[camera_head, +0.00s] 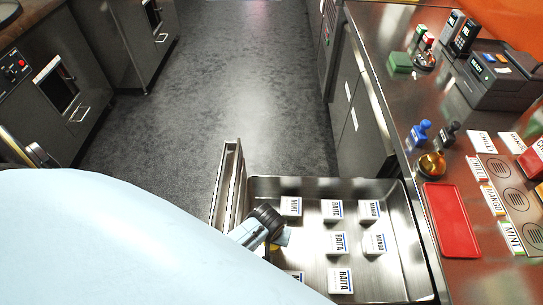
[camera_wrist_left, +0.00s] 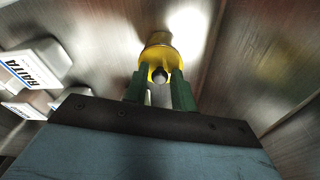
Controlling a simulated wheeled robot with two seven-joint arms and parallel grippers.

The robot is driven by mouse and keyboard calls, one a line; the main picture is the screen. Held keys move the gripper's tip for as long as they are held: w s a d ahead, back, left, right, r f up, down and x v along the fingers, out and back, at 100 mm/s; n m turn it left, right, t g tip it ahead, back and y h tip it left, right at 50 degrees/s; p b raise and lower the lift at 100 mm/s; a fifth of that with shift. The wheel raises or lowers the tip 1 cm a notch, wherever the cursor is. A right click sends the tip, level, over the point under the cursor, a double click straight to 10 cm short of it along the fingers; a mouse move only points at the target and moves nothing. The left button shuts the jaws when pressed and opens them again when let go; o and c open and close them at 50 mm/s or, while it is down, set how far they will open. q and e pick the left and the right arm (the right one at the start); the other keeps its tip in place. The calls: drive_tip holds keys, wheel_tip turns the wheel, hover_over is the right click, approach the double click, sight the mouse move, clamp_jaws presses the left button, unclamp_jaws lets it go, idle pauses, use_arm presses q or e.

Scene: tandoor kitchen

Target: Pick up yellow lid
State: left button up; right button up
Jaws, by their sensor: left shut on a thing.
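The yellow lid (camera_wrist_left: 160,50) is between the two green fingertips of my left gripper (camera_wrist_left: 160,88) in the left wrist view. The fingers are shut on its near end, where a small round grey knob or hole shows. In the head view, my left gripper (camera_head: 282,240) reaches into the open steel drawer (camera_head: 390,282), near its left side. Only a small yellow patch of the lid shows there, mostly hidden by the gripper. I cannot tell if the lid touches the drawer's floor. My right gripper is not in view.
Several white tubs, such as a RAITA tub (camera_head: 340,280) and a MANGO tub (camera_head: 374,243), stand in the drawer right of the gripper. The drawer's walls rise around it. A counter (camera_head: 420,165) with a red tray (camera_head: 451,220) is at the right. The floor (camera_head: 230,90) ahead is clear.

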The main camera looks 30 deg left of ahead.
use_arm(q)
drive_tip(key=shift+s+f, duration=0.25)
drive_tip(key=shift+r, duration=0.2)
clamp_jaws()
drive_tip(key=r+n+p, duration=0.1)
drive_tip(key=r+n, duration=0.1)
drive_tip(key=r+n+p, duration=0.1)
drive_tip(key=r+p, duration=0.1)
drive_tip(key=r, duration=0.1)
drive_tip(key=r+n+p, duration=0.2)
drive_tip(key=shift+w+d+r+n+g+y, duration=0.15)
drive_tip(key=shift+w+r+n+g+y, duration=0.15)
drive_tip(key=shift+f+n, duration=0.2)
drive_tip(key=shift+n, duration=0.1)
wheel_tip(320, 180, down, 4)
drive_tip(key=b, duration=0.5)
drive_tip(key=shift+f, duration=0.25)
drive_tip(key=shift+f+b, duration=0.5)
drive_tip(key=shift+f, duration=0.45)
drive_tip(key=shift+r+p, duration=0.1)
drive_tip(key=shift+p, duration=0.5)
